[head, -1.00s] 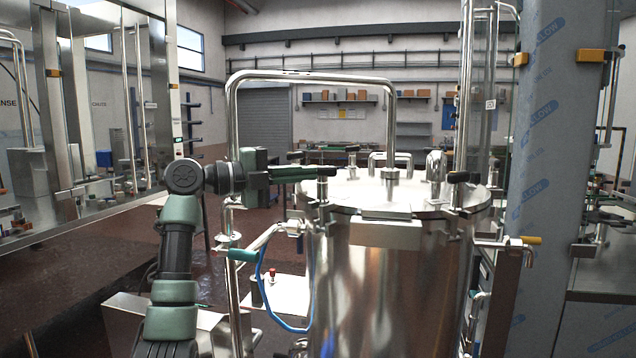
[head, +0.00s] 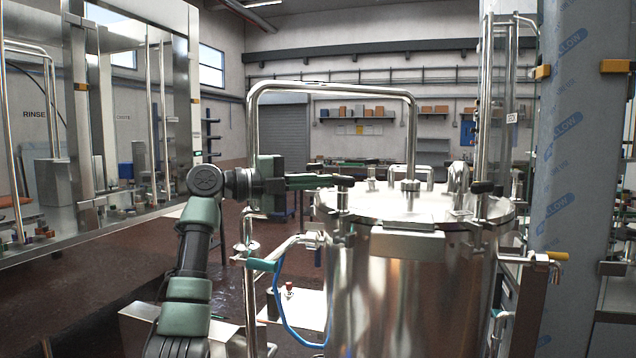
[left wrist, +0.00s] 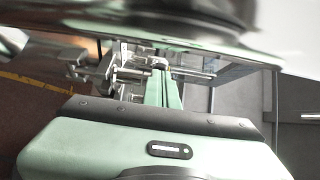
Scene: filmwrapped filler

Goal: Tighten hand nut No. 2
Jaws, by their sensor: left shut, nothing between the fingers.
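The steel tank (head: 415,290) stands right of centre in the head view, under a round lid (head: 455,208). No number is readable, so I cannot tell which is No. 2. My left gripper (head: 338,182) reaches in from the left, its shut, empty fingers level at the left rim. The fingertips overlap the front-left hand nut in the picture, partly hiding it; contact is unclear. In the left wrist view the green fingers (left wrist: 166,90) lie together. My right gripper is not in view.
A bent steel pipe (head: 252,130) rises left of the tank and arches over the lid, close to my left gripper. A blue hose (head: 283,315) hangs below. A film-wrapped column (head: 580,150) stands at the right.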

